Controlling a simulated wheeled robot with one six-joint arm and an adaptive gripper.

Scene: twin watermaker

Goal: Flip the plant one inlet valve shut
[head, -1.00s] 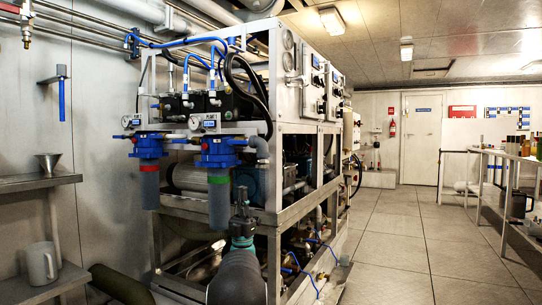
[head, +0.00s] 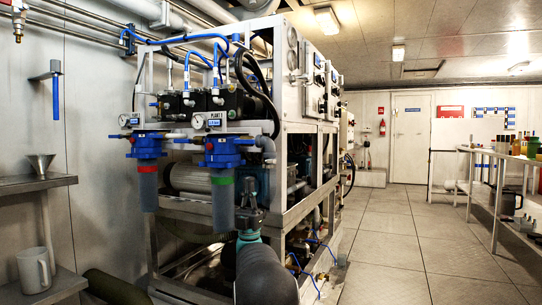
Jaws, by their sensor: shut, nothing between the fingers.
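The label PLANT 1 (head: 214,121) is on the front of the metal-framed rack, above a blue-headed filter housing (head: 222,153) with a green band. A small pale handle (head: 176,135) shows on the pipework left of that housing's head; I cannot tell for sure whether it is the plant one inlet valve or how it is set. My gripper (head: 248,184) is shut and empty, pointing up in front of the rack, right of and below the housing's head. It looks apart from the handle. It hides part of the rack's lower frame.
A second filter housing (head: 148,147) with a red band hangs to the left. Blue and black hoses (head: 256,92) loop above. A left shelf (head: 37,183) holds a funnel (head: 41,162), with a jug (head: 34,268) below. A bench (head: 520,158) stands right; the floor (head: 400,235) between is clear.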

